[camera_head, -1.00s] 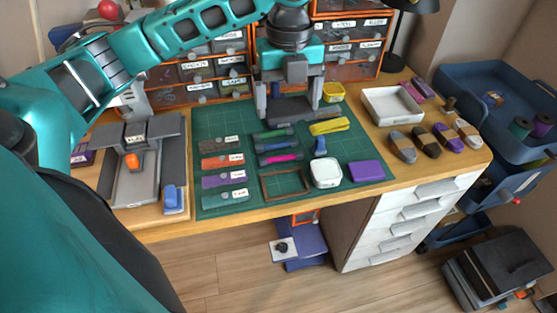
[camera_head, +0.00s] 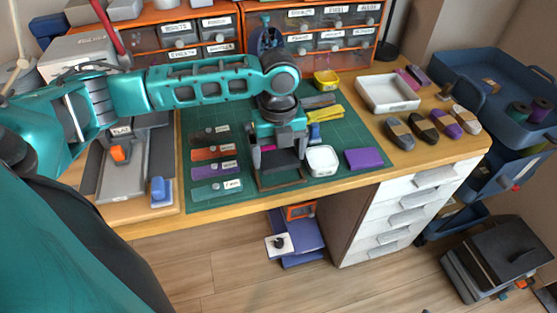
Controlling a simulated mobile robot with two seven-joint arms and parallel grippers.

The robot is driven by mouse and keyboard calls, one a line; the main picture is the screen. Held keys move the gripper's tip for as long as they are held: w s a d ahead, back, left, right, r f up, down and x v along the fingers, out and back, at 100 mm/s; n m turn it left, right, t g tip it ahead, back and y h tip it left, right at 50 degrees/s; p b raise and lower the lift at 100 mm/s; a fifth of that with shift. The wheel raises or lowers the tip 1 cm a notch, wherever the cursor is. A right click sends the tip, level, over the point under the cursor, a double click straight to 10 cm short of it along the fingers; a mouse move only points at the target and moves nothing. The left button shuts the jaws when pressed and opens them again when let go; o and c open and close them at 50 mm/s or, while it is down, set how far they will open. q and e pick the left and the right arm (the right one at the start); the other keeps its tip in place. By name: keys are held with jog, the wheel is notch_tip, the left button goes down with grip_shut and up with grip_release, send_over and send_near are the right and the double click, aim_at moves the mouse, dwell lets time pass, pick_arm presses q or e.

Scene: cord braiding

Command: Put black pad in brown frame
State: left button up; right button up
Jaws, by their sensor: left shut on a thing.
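My left gripper (camera_head: 279,156) is shut on the black pad (camera_head: 280,162), a dark flat piece held level between its fingers. Both are at the near part of the green mat, over the brown frame (camera_head: 283,186). The frame is a thin rectangular outline lying on the mat. Its near edge shows below the pad, while the gripper and pad hide its far part. I cannot tell whether the pad touches the frame or hangs just above it. My right gripper is out of view.
A white round-cornered box (camera_head: 322,161) stands close to the right of the gripper, with a purple pad (camera_head: 365,159) beyond it. Several labelled strips lie to the left, including a purple strip (camera_head: 214,170). Drawer units (camera_head: 330,35) stand behind the green mat (camera_head: 345,125).

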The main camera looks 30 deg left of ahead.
aim_at(279, 157)
pick_arm(q)
jog(key=shift+f, duration=1.1)
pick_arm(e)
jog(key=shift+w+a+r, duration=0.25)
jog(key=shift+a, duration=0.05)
pick_arm(q)
jog(key=shift+f, duration=0.3)
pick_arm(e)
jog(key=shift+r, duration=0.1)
pick_arm(q)
jog(key=shift+f, duration=0.25)
jog(key=o, duration=0.8)
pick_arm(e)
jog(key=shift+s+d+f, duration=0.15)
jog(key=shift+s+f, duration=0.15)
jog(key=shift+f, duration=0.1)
